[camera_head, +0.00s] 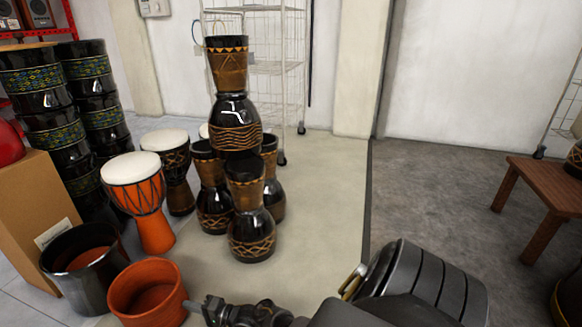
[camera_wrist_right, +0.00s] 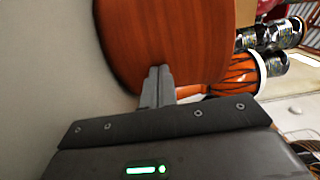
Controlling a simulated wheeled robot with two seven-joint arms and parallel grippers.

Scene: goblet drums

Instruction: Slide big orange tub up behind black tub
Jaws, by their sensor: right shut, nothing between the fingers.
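The big orange tub (camera_head: 152,317) stands upright on the floor at the bottom left of the head view, cut by the frame edge. The black tub (camera_head: 88,297) stands just behind and left of it; their rims look very close, and I cannot tell if they touch. My right gripper (camera_head: 204,307) is shut and empty, with its tips at the orange tub's right side. In the right wrist view the shut fingers (camera_wrist_right: 158,82) point at the orange tub's wall (camera_wrist_right: 185,35); contact is not certain. My left gripper is not in view.
An orange goblet drum (camera_head: 150,215) stands behind the tubs, beside a stack of dark goblet drums (camera_head: 245,210). A cardboard box (camera_head: 30,215) and stacked black drums (camera_head: 60,130) are at left. A wooden table (camera_head: 545,185) is at right. The middle floor is clear.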

